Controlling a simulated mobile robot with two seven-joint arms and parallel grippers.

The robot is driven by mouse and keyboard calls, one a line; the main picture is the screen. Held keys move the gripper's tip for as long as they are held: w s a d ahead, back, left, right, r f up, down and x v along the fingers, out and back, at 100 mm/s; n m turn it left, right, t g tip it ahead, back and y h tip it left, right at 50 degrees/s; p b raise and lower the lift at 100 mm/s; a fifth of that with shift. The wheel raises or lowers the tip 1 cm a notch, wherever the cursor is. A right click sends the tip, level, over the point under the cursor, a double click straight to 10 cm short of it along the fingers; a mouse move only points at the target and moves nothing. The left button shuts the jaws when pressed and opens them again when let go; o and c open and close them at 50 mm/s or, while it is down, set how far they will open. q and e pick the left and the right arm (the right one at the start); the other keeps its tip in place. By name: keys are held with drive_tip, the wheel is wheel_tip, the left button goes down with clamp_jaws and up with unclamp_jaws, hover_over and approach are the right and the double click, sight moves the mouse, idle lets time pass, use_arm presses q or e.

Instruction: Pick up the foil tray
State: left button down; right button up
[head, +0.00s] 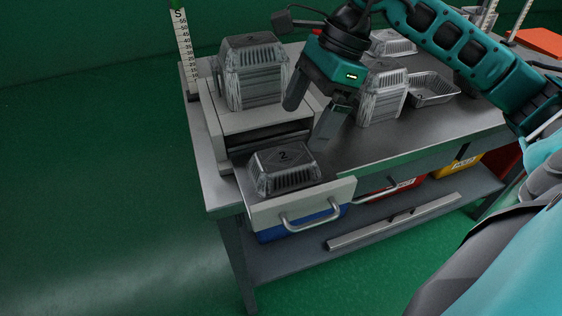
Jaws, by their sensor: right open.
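A foil tray (284,168) marked "2" lies upside down at the front left of the table, just behind a white front panel with a handle. My right gripper (310,122) comes in from the right and hangs above and behind this tray, to its upper right. Its two fingers are spread apart, with nothing between them. It does not touch the tray. My left gripper does not show.
A tall stack of foil trays (255,72) stands on a light box (247,118) behind. Another stack (381,95) stands right of my gripper, beside an upright open tray (433,89). More trays (390,43) lie farther back. A silver handle (308,216) sticks out in front. The table (400,140) is bare toward the front right.

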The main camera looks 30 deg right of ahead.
sight(284, 157)
drive_tip(key=x, duration=0.7)
drive_tip(key=shift+a+f+b, duration=0.1)
drive_tip(key=shift+a+b, duration=0.2)
drive_tip(key=shift+a, duration=0.05)
drive_tip(key=shift+c, duration=0.3)
drive_tip(key=c, duration=0.9)
drive_tip(key=shift+c, duration=0.2)
